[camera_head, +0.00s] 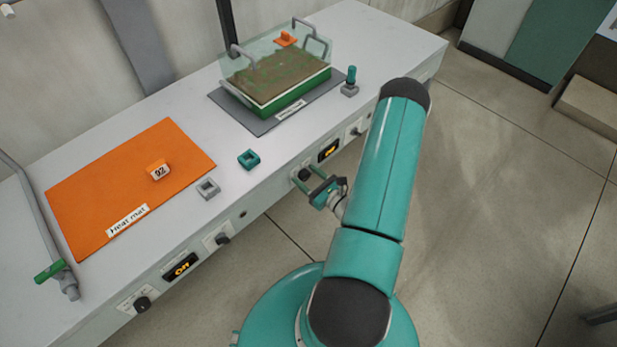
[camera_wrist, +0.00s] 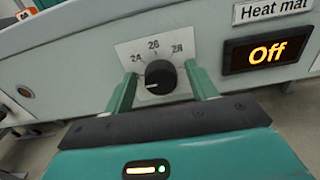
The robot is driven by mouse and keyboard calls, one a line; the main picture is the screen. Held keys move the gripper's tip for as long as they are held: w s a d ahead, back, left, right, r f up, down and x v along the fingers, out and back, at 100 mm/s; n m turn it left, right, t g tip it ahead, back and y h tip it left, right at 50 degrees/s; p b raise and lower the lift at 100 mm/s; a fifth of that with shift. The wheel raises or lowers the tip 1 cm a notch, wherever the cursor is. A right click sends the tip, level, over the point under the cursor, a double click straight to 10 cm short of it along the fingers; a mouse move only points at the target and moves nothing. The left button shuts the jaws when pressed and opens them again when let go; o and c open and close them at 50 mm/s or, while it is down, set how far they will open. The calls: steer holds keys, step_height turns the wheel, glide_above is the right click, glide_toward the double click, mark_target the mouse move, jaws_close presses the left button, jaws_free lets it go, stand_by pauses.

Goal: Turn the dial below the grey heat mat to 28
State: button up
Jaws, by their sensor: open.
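The grey heat mat (camera_head: 232,112) lies on the bench under a green-sided tray of soil with a clear cover. Below it, on the bench's front face, is the black dial (camera_wrist: 160,77), on a white plate marked 24, 26 and 28. Its white pointer line points left and slightly down, below the 24 mark. My gripper (camera_wrist: 160,80) is open, with one teal finger on each side of the dial; I cannot tell whether they touch it. In the head view my gripper (camera_head: 309,181) is at the front face, partly covering the dial (camera_head: 303,174).
A display reading "Off" (camera_wrist: 267,54) under a "Heat mat" label (camera_wrist: 271,10) is right of the dial. An orange heat mat (camera_head: 125,185) lies on the left, with another dial (camera_head: 142,304) and an "On" display (camera_head: 180,267) below it.

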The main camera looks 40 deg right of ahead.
steer(key=c, duration=1)
